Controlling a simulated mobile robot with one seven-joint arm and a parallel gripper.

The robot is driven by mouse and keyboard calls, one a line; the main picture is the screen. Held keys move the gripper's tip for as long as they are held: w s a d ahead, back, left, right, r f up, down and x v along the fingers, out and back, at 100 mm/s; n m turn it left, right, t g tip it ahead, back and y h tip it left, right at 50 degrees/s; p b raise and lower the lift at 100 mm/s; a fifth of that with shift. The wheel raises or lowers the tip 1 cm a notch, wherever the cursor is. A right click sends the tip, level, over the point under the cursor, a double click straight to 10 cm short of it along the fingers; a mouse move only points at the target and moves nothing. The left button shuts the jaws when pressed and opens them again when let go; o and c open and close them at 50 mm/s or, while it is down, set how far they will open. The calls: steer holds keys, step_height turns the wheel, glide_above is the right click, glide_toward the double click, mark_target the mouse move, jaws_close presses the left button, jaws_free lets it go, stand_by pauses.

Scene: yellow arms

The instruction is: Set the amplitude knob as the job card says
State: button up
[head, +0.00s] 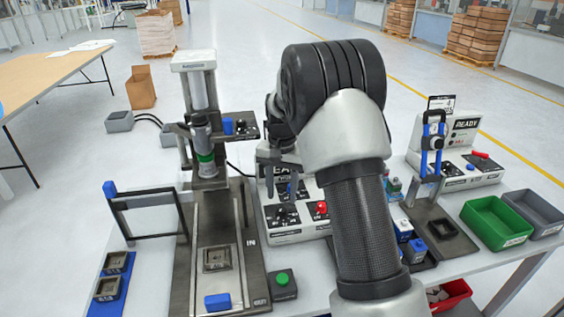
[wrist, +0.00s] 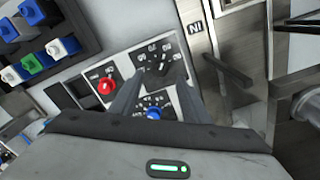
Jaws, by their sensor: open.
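The control panel (head: 288,228) has a black knob (wrist: 160,69), a blue knob (wrist: 154,113) and a red button (wrist: 106,87). These also show in the head view as the black knob (head: 282,216), blue knob (head: 291,189) and red button (head: 321,208). Which knob is the amplitude one is too small to read. My gripper (wrist: 158,73) is open over the panel, its fingertips on either side of the black knob; I cannot tell whether they touch it. A small card (head: 441,102) with a 4 stands on the right-hand station; its other text is illegible.
A press column (head: 201,90) with a base plate (head: 216,285) stands left of the panel. A green button box (head: 282,284) sits in front. A rack of colored blocks (wrist: 40,45) lies beside the panel. Green (head: 497,222) and grey (head: 536,213) bins are at the right.

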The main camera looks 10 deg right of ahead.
mark_target(282, 208)
step_height(282, 208, up, 13)
steer(key=shift+f+p, duration=0.15)
steer(key=shift+p, duration=0.15)
